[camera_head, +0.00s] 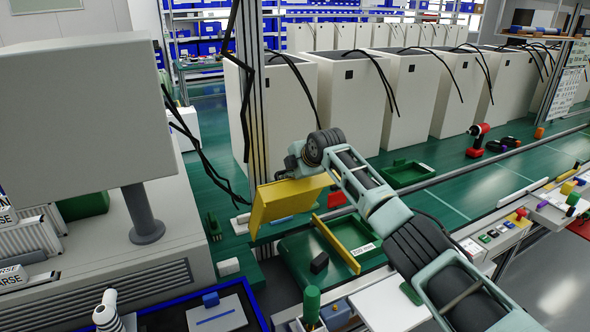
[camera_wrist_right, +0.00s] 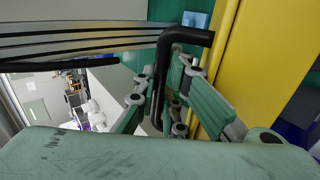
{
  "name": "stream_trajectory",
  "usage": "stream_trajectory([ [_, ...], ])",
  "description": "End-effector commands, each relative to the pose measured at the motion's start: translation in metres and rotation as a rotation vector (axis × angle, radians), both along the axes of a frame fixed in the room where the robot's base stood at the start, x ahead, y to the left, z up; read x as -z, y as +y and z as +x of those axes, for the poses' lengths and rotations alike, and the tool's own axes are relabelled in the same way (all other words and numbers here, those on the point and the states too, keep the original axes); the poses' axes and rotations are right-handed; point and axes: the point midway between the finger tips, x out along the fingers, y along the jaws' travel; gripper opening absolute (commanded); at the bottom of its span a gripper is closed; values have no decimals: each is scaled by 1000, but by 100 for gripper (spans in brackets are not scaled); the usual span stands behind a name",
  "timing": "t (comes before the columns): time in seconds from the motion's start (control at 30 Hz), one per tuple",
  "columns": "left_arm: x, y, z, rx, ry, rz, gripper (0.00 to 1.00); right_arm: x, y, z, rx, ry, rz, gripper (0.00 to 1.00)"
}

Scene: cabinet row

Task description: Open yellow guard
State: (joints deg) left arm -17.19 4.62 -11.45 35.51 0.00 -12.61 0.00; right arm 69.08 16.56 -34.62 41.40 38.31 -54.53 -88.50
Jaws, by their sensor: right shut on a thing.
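The yellow guard (camera_head: 287,202) is a tilted yellow panel near the middle of the head view, in front of the metal post. In the right wrist view the yellow guard (camera_wrist_right: 262,70) runs along the right side, with a black bent handle (camera_wrist_right: 190,37) beside it. My right gripper (camera_wrist_right: 167,92) is shut on the straight part of this handle, its green fingers on either side. In the head view my right arm comes in from the lower right to the guard's top edge; the fingers are hidden there. My left gripper shows in neither view.
A yellow bar (camera_head: 337,243) lies by a green tray (camera_head: 296,262) below the guard. A grey monitor (camera_head: 80,130) stands at the left. Black cables (camera_head: 193,135) hang by the metal post (camera_head: 250,90). White cabinets (camera_head: 345,100) line the back.

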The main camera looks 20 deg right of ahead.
Motion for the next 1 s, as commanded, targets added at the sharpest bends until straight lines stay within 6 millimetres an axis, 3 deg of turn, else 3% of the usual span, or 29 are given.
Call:
stream_trajectory([
  [0.03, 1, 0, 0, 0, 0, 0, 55, -29, 6, 20, -2, -139, 24, 0],
  [0.47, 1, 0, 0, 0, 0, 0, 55, -29, 7, 20, -4, -139, 25, 0],
  [0.5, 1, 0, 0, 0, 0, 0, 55, -29, 7, 20, -4, -139, 25, 10],
  [0.67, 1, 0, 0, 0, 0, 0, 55, -28, 8, 20, -5, -138, 26, 19],
  [0.8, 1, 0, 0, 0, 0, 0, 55, -27, 9, 20, -6, -137, 27, 39],
  [1.0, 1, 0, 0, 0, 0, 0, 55, -25, 10, 19, -8, -134, 28, 49],
])
